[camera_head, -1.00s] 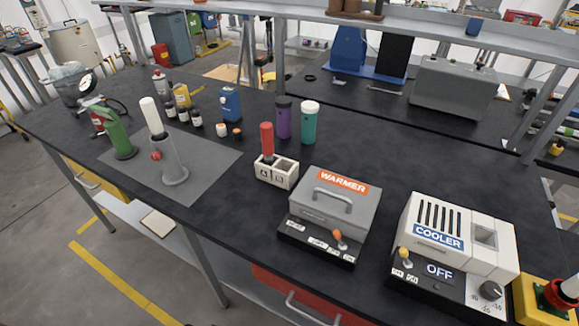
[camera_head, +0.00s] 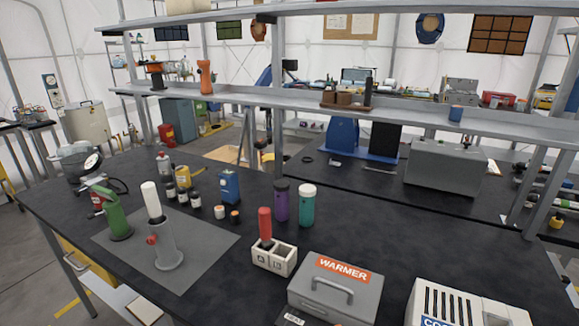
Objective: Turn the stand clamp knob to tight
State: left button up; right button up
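The grey stand (camera_head: 167,245) is on a grey mat (camera_head: 205,258) at the left of the black bench. A white cylinder (camera_head: 151,199) stands tilted in its top. The red clamp knob (camera_head: 151,240) is on the stand's left side. I cannot tell from this distance whether it is tight or loose. Neither of my grippers is in view.
A green device (camera_head: 116,218) stands left of the stand. Small bottles (camera_head: 183,195) and a blue canister (camera_head: 229,187) are behind it. A two-hole block (camera_head: 273,258) with a red cylinder, and the warmer (camera_head: 335,287), are to the right. A shelf (camera_head: 300,100) spans behind the bench.

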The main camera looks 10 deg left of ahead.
aim_at(151, 241)
jog(key=u, duration=0.65)
jog(key=k, duration=0.65)
jog(key=z, duration=0.85)
jog(key=i, duration=0.15)
jog(key=u, duration=0.2)
